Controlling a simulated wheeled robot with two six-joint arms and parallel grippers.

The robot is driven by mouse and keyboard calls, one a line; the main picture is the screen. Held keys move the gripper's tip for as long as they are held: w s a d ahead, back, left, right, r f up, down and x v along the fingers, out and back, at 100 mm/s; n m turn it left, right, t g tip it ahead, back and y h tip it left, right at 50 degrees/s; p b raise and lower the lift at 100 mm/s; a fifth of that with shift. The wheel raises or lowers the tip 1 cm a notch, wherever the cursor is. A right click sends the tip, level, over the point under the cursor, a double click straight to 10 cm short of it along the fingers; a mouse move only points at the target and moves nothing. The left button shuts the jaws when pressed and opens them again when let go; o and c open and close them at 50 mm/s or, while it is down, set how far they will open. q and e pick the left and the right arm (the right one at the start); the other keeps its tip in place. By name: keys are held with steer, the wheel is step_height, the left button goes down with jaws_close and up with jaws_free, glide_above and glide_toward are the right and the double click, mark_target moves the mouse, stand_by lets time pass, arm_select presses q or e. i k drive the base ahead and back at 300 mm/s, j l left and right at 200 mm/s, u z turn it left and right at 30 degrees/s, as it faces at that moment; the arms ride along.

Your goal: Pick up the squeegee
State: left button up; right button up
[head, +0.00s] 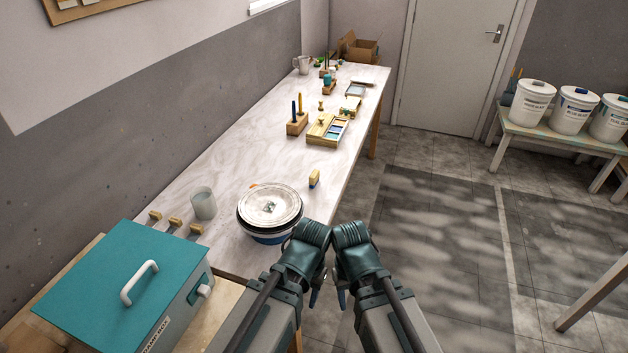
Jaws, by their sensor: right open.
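A small upright block (314,179), yellow with a dark side, stands near the right edge of the long table. It may be the squeegee, but it is too small to be sure. My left gripper (314,298) and my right gripper (342,299) hang side by side at the bottom centre, off the table's near right edge and well short of the block. Both point down and away from me, and nothing shows in them. The right one is open; the left one's fingers are mostly hidden by its wrist.
A grey cup (203,203) and a teal box (122,282) with a white handle are further left. A wooden tool holder (297,124) and paint box (327,129) stand beyond.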

mark_target(314, 178)
steer(key=i+l+u, duration=0.1)
steer(key=l, duration=0.25)
steer(key=i+l+u, duration=0.15)
steer(key=i+l, duration=0.15)
steer(key=i+l+u, duration=0.1)
steer(key=l, duration=0.4)
steer(key=i+l+u, duration=0.1)
steer(key=l, duration=0.3)
steer(key=i+l+u, duration=0.15)
steer(key=i, duration=0.3)
steer(key=i+l+u, duration=0.15)
steer(key=i+l, duration=0.25)
